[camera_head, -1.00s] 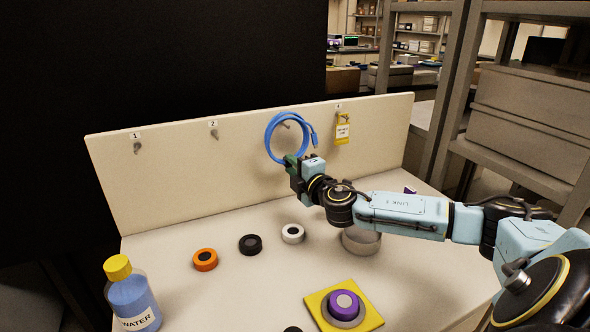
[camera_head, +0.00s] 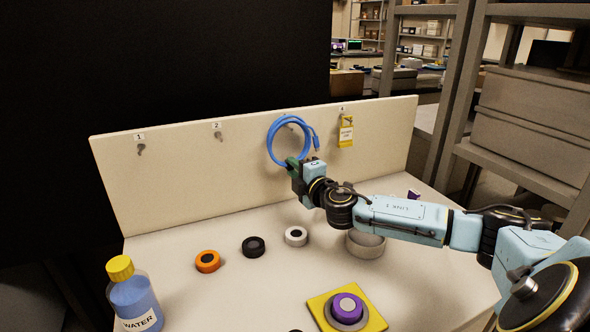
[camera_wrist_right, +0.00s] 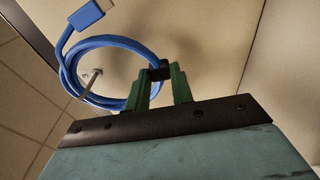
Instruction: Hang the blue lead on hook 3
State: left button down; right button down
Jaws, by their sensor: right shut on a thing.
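The blue lead (camera_head: 270,146) is a coil with a plug end hanging off its right side, upright in front of the white back panel. My right gripper (camera_head: 297,164) is shut on the bottom of the coil. The wrist view shows the green fingers of this gripper (camera_wrist_right: 160,76) pinching the lead (camera_wrist_right: 65,68). A metal hook (camera_wrist_right: 92,82), between hooks 2 and 4, shows within the loop in that view; I cannot tell whether the coil rests on it. The number label of this hook is hidden in the head view. My left gripper is not in view.
Hooks 1 (camera_head: 141,149) and 2 (camera_head: 218,135) are empty. A yellow tag (camera_head: 346,134) hangs on the rightmost hook.

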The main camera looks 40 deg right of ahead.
jog(key=shift+f, duration=0.2)
jog(key=c, duration=1.1)
grip_release()
jog(key=shift+c, duration=0.2)
jog(key=shift+c, duration=0.3)
jog(key=s+a, duration=0.1)
jog(key=s, duration=0.7)
jog(key=shift+a, duration=0.25)
jog(key=shift+w, duration=0.1)
